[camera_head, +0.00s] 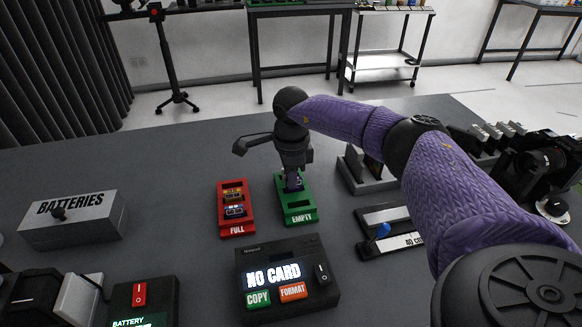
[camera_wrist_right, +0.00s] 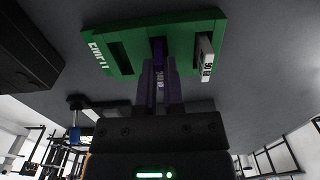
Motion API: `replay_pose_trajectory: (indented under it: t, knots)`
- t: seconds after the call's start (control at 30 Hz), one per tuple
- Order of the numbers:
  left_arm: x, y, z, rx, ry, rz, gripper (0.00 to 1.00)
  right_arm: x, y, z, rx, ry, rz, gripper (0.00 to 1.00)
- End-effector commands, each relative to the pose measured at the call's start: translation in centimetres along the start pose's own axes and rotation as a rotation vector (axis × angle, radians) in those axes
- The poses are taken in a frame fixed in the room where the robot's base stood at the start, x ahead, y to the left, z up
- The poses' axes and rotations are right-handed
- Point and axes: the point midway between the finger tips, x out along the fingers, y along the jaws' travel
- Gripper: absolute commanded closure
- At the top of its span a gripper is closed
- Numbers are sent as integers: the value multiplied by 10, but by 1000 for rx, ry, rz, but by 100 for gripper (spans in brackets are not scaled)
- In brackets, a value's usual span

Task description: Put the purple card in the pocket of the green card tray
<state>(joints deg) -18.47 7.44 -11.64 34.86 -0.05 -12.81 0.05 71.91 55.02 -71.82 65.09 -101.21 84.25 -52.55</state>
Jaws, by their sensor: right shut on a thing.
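The green card tray (camera_head: 300,218), marked EMPTY, lies on the grey table in the middle of the head view. It also shows at the top of the right wrist view (camera_wrist_right: 140,35). My right gripper (camera_head: 292,185) points down over the tray, shut on the purple card (camera_wrist_right: 159,72). The card stands on edge between the fingers, at the tray's middle. Whether its lower edge is inside a pocket cannot be told. A dark slot (camera_wrist_right: 119,58) and another card with a pale label (camera_wrist_right: 205,62) show on either side. My left gripper is not in view.
A red tray (camera_head: 236,229) marked FULL holds cards left of the green tray. A device reading NO CARD (camera_head: 285,258) sits in front. A grey stand (camera_head: 362,180) and a plate with a blue lever (camera_head: 378,236) are to the right. A BATTERIES box (camera_head: 75,222) is at left.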

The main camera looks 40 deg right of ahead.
Motion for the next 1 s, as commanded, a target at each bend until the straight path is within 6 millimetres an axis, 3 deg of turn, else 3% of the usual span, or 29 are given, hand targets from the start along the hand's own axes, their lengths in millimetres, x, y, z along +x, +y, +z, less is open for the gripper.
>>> replay_pose_trajectory:
  t: [0.23, 0.3, 0.43, 0.47, 0.73, 1.0]
  knots:
    - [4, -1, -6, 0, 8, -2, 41, 7, 0, 0, 0, 1, 1, 100]
    - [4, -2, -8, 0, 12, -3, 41, 7, 0, 0, 0, 0, 1, 80]
    - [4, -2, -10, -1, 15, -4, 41, 6, 0, 0, 0, 0, 0, 52]
    - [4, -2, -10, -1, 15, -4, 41, 6, 0, 0, 0, 0, 0, 49]
    - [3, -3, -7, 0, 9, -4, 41, 4, 0, 0, 0, 0, -1, 49]
    - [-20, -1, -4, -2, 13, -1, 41, -66, -1, 0, 0, -2, -5, 49]
